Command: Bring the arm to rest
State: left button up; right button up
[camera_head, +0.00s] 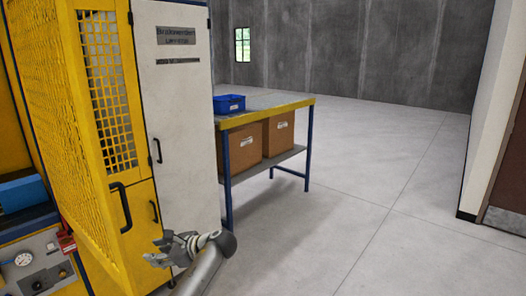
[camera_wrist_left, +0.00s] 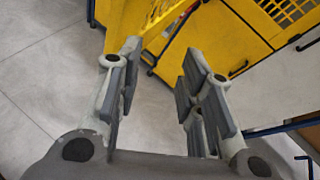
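My left gripper (camera_head: 156,251) shows low in the head view, in front of the yellow machine and the white cabinet. Its arm link comes up from the bottom edge and its fingers point left. In the left wrist view the two grey finger pairs of this gripper (camera_wrist_left: 161,58) stand wide apart. Nothing is between them; bare floor shows through the gap, with yellow machine panels beyond. My right gripper is in neither view. No copper tube can be made out.
A yellow mesh-sided machine (camera_head: 85,130) and a white cabinet (camera_head: 180,120) stand close on the left. A table (camera_head: 268,112) holds a blue bin (camera_head: 229,104), with cardboard boxes (camera_head: 278,134) on its lower shelf. A brown door (camera_head: 508,170) is at the right. Open floor (camera_head: 380,200) lies between.

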pick_arm(q)
jog(key=s+d+f+n+h, duration=0.3)
jog(key=s+f+n, duration=0.1)
jog(key=s+f, duration=0.55)
jog(key=s+d+f+n+h, duration=0.2)
jog(key=s+f+n+h, duration=0.15)
jog(key=s+f, duration=0.6)
jog(key=s+d+r+n+h, duration=0.2)
jog(key=s+n+h, duration=0.15)
jog(key=s, duration=0.85)
jog(key=s+d+r+n+h, duration=0.25)
jog(key=s+n, duration=0.25)
jog(key=s, duration=0.7)
notch_tip(320, 180, down, 30)
jog(key=g+b, duration=0.2)
jog(key=b, duration=0.2)
jog(key=s+a+f+b, duration=0.3)
jog(key=s+f+b, duration=0.1)
jog(key=s+f, duration=1.4)
notch_tip(320, 180, down, 3)
jog(key=shift+f+g, duration=0.1)
jog(key=shift+g, duration=0.3)
jog(key=shift+s, duration=0.1)
